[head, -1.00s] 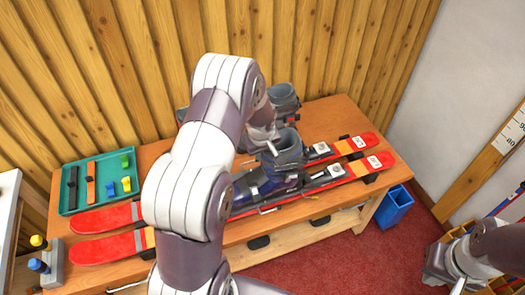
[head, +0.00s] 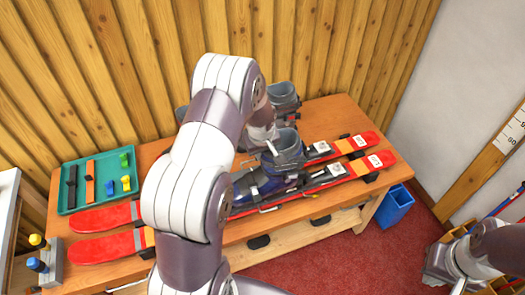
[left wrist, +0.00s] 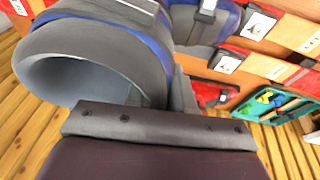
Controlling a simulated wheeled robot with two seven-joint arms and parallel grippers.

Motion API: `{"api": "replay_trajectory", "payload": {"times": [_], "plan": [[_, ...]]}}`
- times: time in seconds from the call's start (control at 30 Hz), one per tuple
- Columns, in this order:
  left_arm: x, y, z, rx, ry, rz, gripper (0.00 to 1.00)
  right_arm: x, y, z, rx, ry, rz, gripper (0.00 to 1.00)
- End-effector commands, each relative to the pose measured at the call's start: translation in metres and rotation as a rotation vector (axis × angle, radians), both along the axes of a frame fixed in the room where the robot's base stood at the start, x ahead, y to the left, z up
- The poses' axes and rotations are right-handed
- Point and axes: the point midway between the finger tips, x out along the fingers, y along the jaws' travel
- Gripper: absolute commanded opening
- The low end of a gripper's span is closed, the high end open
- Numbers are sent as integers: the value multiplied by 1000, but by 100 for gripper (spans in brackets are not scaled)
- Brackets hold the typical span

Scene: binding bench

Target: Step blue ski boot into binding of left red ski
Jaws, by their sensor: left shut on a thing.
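The blue ski boot (head: 285,158) has a grey cuff and stands over the middle of the nearer red ski (head: 337,173) on the bench. Its toe points left and its cuff leans right. Whether its sole is fully seated in the binding cannot be seen. My left gripper (head: 268,143) is shut on the grey cuff, partly hidden by my own arm. In the left wrist view the cuff (left wrist: 135,45) shows its round opening beside a dark finger. My right gripper (head: 440,264) hangs low at the right, away from the bench; its fingers are unclear.
A second red ski (head: 350,144) lies behind, with another grey boot (head: 284,98) at its back. A green tray (head: 70,200) with small parts lies at the bench's left. A blue bin (head: 394,208) stands on the floor to the right. The wooden wall closes off the back.

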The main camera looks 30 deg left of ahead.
Motion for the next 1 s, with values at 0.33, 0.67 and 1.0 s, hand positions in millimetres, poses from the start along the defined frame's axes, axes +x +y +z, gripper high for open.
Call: {"api": "replay_trajectory", "payload": {"times": [0.33,0.67,1.0], "plan": [[1,0,-7,1,-5,0,0,0,0,-7,0,0,0,0],[1,0,-15,0,-3,0,0,0,0,-14,0,0,0,0],[0,0,-23,0,0,-1,0,0,0,-20,0,0,0,0]]}}
